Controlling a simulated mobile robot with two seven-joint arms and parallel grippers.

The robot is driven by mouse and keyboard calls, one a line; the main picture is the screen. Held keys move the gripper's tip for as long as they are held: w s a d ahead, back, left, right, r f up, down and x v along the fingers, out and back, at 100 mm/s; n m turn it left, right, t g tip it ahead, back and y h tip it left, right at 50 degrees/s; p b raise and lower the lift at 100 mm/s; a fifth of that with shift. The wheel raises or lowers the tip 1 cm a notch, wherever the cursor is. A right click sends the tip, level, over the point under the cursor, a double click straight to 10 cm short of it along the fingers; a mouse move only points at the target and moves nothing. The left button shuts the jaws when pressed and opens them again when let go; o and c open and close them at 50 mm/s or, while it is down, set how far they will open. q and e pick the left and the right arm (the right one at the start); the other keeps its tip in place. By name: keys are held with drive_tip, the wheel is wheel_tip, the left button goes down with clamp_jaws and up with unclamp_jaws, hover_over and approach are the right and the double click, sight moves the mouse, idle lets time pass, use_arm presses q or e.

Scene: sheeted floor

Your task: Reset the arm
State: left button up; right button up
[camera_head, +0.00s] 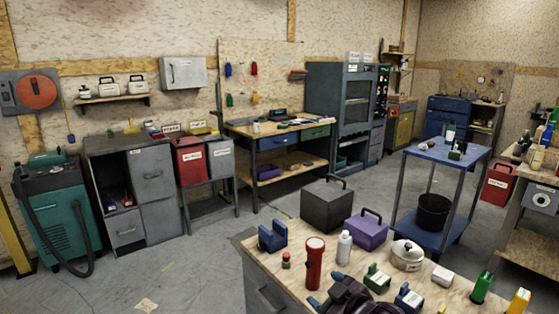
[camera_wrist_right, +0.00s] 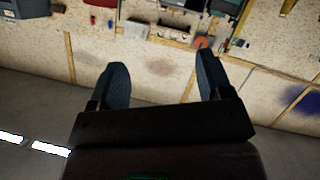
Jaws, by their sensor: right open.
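My right gripper (camera_head: 352,297) shows as a dark shape at the bottom of the head view, in front of the workbench top. In the right wrist view its two blue fingers (camera_wrist_right: 161,75) stand wide apart with nothing between them. The gripper hides part of the bench's near side. My left gripper and arm are not in view.
The wooden workbench (camera_head: 279,251) holds a red flashlight (camera_head: 315,262), white bottle (camera_head: 344,248), purple box (camera_head: 366,231), dark grey box (camera_head: 327,204) and white pot (camera_head: 407,254) close to my gripper. Open floor (camera_head: 190,260) lies left of it. A blue cart (camera_head: 448,153) stands behind.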

drive_tip(key=s+d+f+m+h, duration=0.2)
drive_tip(key=s+d+f, duration=0.3)
drive_tip(key=s, duration=0.5)
drive_tip(key=s+d+f+m+g+h, duration=0.1)
drive_tip(key=s+d+f+m, duration=0.3)
drive_tip(key=s, duration=0.6)
drive_tip(key=s+d+f+m+h, duration=0.3)
drive_tip(key=s+d+f, duration=0.4)
drive_tip(key=s+f, duration=0.3)
drive_tip(key=shift+d+m+g+h, duration=0.3)
drive_tip(key=shift+d+m+h, duration=0.1)
drive_tip(key=shift+h, duration=0.2)
